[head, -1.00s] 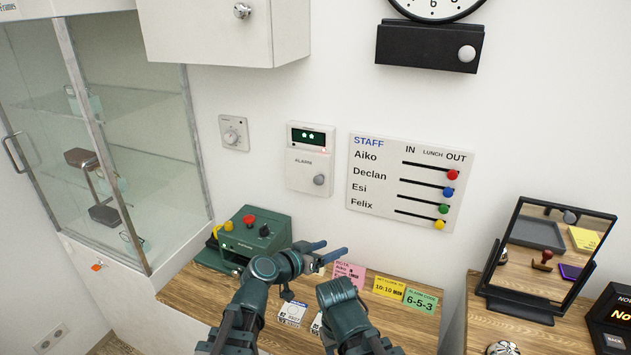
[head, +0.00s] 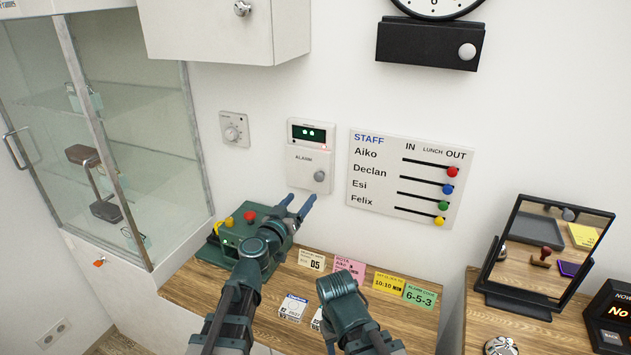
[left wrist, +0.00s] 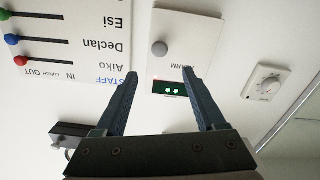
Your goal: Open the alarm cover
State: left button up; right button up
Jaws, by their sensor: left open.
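The alarm box (head: 294,150) is a white wall panel with a green-lit display (head: 311,134) on top. Below it the white alarm cover (head: 301,170), marked ALARM, looks shut and has a round grey knob (head: 319,176) at lower right. My left gripper (head: 300,200) is open and empty, its blue fingers pointing up just below the box, apart from the knob. In the left wrist view the cover (left wrist: 186,35) and grey knob (left wrist: 159,48) appear upside down, beyond the spread fingers (left wrist: 160,75). My right arm shows at the bottom centre; its fingers are not visible.
A staff board (head: 404,180) with coloured sliders hangs right of the box, a dial (head: 234,129) left. A white cabinet (head: 215,35) hangs above. Below, a green machine (head: 232,236) and note cards, one reading ALARM CODE 6-5-3 (head: 419,296), are on the wooden counter (head: 190,285).

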aim_at(318, 178)
pick_arm(q)
jog(key=x, duration=1.1)
jog(key=shift+w, duration=0.25)
grip_shut()
dwell(0.8)
